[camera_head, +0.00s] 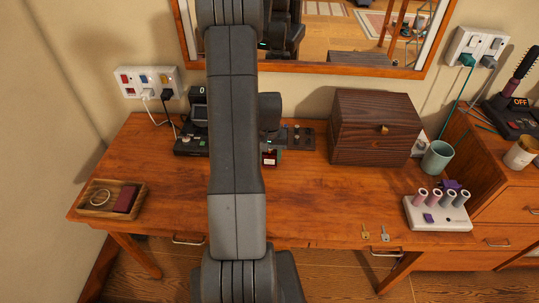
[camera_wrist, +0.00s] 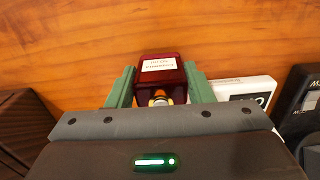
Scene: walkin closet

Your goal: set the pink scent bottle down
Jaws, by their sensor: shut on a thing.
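The scent bottle (camera_wrist: 160,72) is a small, dark red block with a white label; it looks deep red rather than pink. In the wrist view it sits between the two green fingers of my gripper (camera_wrist: 160,88), which is shut on it. A gold-coloured part shows at its near end. In the head view the bottle (camera_head: 269,158) shows just right of my arm, over the back middle of the wooden desk (camera_head: 310,200). I cannot tell whether it touches the desktop.
A dark wooden box (camera_head: 375,128) stands to the right, with a black panel (camera_head: 300,137) beside it. Black devices (camera_head: 192,140) stand left of my arm. A wooden tray (camera_head: 92,200) is far left; keys (camera_head: 385,233) and a white holder (camera_head: 438,214) are right. The desk's front middle is clear.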

